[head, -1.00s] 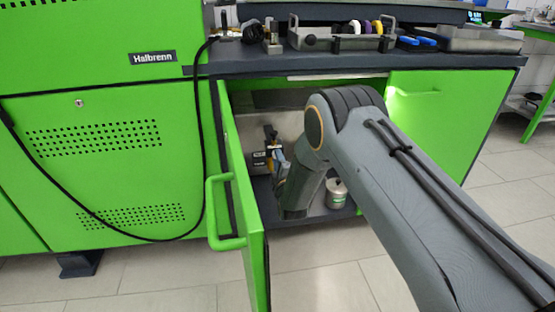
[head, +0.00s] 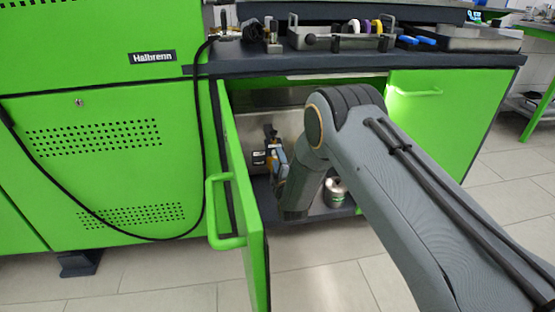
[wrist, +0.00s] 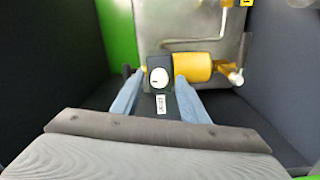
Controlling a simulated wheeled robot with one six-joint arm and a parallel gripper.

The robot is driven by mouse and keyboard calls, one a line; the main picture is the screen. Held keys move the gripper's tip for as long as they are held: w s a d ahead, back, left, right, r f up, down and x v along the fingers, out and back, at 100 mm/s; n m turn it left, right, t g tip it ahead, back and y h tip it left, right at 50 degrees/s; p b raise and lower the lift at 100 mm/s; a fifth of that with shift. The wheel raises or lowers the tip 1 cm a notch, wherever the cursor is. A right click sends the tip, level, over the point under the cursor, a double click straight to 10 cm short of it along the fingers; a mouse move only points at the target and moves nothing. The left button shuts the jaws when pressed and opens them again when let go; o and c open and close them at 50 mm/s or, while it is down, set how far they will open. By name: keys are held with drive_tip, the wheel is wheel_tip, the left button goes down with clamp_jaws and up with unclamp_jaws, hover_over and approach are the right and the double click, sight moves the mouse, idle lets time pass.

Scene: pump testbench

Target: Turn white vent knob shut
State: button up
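A white round face with a dark mark (wrist: 158,77) sits on a black block in the wrist view, with a white label (wrist: 160,104) below it. I cannot tell for sure whether this face is the vent knob or a dial. A yellow cylinder (wrist: 194,67) lies just right of it, with a pale metal fitting (wrist: 235,75) at its right end. My gripper (wrist: 161,76) is open, its two blue fingers apart on either side of the black block. Contact cannot be told. In the head view my gripper (head: 279,172) is inside the cabinet, partly hidden by my arm.
The open green door (head: 240,190) stands left of my arm. A metal can (head: 336,193) stands on the cabinet floor, partly behind my arm. The worktop (head: 350,66) lies above, bearing trays and tools. Dark walls close in on both sides in the wrist view.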

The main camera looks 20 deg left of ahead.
drive_tip(key=p+v, duration=0.2)
drive_tip(key=v, duration=0.5)
idle(0.3)
